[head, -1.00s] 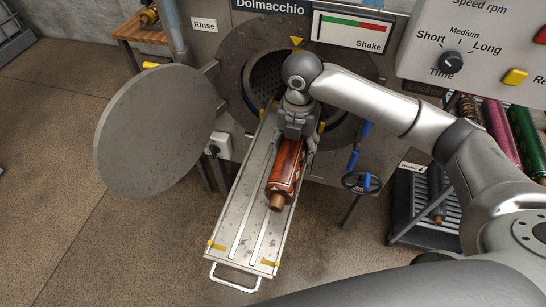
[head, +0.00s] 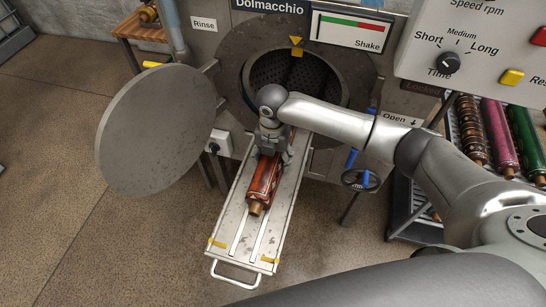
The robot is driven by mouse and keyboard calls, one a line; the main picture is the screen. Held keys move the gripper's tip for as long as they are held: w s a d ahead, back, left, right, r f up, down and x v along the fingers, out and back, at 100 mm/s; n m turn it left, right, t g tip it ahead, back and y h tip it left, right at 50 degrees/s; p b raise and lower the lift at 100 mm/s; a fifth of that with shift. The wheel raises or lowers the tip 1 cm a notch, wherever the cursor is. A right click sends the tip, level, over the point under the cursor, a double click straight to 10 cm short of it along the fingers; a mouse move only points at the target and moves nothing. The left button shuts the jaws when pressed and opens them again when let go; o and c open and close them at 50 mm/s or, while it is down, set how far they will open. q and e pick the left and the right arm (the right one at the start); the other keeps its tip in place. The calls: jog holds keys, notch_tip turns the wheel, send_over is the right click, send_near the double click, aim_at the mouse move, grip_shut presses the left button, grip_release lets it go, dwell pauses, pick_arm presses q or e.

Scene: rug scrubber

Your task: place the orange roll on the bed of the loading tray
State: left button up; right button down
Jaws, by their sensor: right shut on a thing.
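The orange roll (head: 263,182) is an orange-red patterned rug roll with a tan core end. It lies lengthwise over the loading tray (head: 232,205), a long metal tray with rails, yellow marks and a front handle. My right gripper (head: 270,152) is around the roll's upper part, shut on it from above. The roll's far end shows partly behind the gripper, near the drum opening. I cannot tell whether the roll touches the tray bed. My left gripper is not in view.
The round drum door (head: 155,130) stands open at the left. The drum opening (head: 297,82) is behind the tray. A blue-handled wheel (head: 361,180) is right of the tray. A rack at the right holds several rolls, including a pink one (head: 503,130) and a green one (head: 525,135).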

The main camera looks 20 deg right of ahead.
jog(key=shift+f, duration=0.1)
jog(key=c, duration=0.8)
grip_release()
jog(key=shift+f, duration=0.1)
jog(key=o, duration=0.4)
notch_tip(320, 180, up, 13)
jog(key=shift+f+b, duration=0.2)
jog(key=shift+b, duration=0.4)
jog(key=shift+s+f, duration=0.1)
